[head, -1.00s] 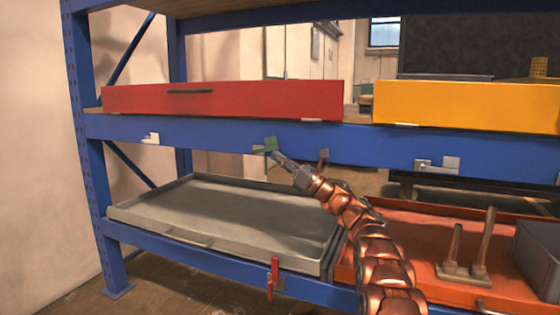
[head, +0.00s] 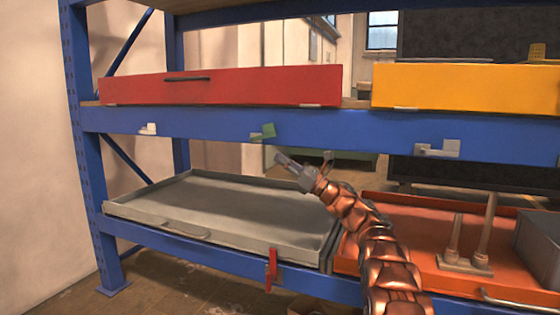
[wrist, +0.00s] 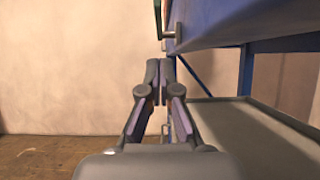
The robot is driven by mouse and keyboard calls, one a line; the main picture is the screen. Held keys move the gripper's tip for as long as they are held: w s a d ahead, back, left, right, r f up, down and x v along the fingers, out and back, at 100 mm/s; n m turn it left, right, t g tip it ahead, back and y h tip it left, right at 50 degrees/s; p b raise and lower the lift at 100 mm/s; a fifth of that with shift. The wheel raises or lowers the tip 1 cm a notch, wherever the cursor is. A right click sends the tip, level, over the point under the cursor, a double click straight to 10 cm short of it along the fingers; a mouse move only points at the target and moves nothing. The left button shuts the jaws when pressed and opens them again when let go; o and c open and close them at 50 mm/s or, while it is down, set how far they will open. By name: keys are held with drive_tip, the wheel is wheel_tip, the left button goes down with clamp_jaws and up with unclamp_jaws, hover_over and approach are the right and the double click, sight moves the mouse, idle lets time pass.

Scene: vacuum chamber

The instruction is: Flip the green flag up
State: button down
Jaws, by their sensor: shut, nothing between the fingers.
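The green flag (head: 268,130) is a small green plate on a grey mount, on the front of the blue middle shelf beam. Its plate stands at the upper right of the mount. In the wrist view a dark green edge, likely the flag (wrist: 157,14), shows at the top beside a grey bracket. My gripper (head: 279,157) is shut and empty. It is in front of the beam, a little below and right of the flag, with a visible gap. In the wrist view its fingertips (wrist: 167,62) are together with nothing between them.
A red drawer (head: 220,88) and a yellow drawer (head: 460,88) sit above the beam. A grey tray (head: 215,205) and an orange tray (head: 400,225) are below. A red flag (head: 271,268) is on the lower beam.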

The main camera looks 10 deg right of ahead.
drive_tip(key=p+v, duration=0.1)
drive_tip(key=v, duration=0.8)
